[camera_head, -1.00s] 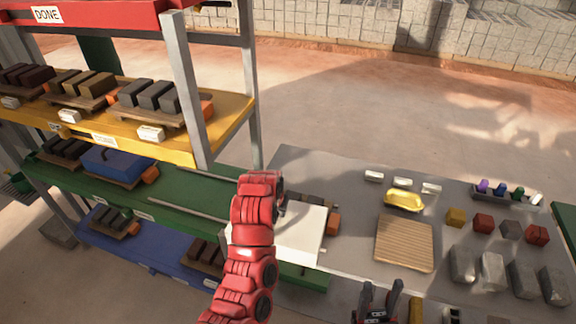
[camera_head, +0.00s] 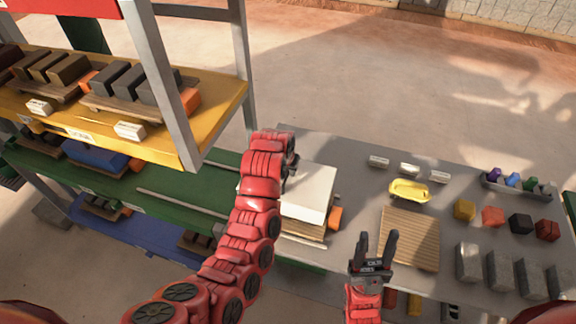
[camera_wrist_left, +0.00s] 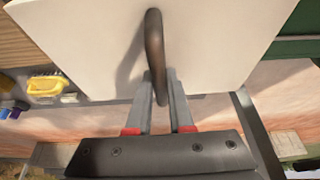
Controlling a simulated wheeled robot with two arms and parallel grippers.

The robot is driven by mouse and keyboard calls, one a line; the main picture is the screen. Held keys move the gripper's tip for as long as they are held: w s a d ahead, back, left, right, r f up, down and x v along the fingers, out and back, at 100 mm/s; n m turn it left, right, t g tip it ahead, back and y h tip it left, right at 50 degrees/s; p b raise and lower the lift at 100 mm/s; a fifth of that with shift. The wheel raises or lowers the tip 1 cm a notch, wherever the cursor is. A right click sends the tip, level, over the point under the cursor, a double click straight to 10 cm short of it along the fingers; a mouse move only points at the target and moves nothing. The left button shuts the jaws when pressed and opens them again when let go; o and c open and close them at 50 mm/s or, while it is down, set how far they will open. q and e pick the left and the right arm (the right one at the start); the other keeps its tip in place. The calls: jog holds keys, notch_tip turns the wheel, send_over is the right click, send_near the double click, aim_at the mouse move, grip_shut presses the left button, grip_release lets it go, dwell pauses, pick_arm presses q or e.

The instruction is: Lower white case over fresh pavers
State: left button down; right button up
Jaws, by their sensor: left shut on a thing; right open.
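The white case (camera_head: 309,190) is at the left end of the grey table, over a wooden pallet (camera_head: 302,242) with an orange block (camera_head: 335,217) at its right side. My left gripper (camera_head: 290,180) is shut on the case's dark handle, which shows clearly between the fingers in the left wrist view (camera_wrist_left: 154,50). The case hides whatever pavers are under it. I cannot tell whether its lower edge touches the pallet. My right gripper (camera_head: 377,240) is open and empty, fingers pointing up the picture, left of the slatted wooden board (camera_head: 411,238).
A yellow tray (camera_head: 409,190) and small white blocks (camera_head: 410,170) lie beyond the board. Coloured cubes (camera_head: 493,217) and grey blocks (camera_head: 500,270) stand at the right. A shelf post (camera_head: 172,85) and yellow shelf (camera_head: 215,127) rise close left of my left arm.

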aim_at(288, 182)
pick_arm(q)
jog(key=shift+s+f, duration=0.15)
jog(key=shift+f, duration=0.3)
jog(key=f+b, duration=0.1)
jog(key=f, duration=0.2)
jog(key=shift+w+f, duration=0.2)
jog(key=shift+s+f+b, duration=0.1)
jog(key=shift+f+b, duration=0.25)
jog(key=shift+f, duration=0.5)
jog(key=shift+f+b, duration=0.3)
jog(key=shift+b, duration=0.05)
jog(key=c, duration=0.7)
grip_release()
jog(key=shift+c, duration=0.2)
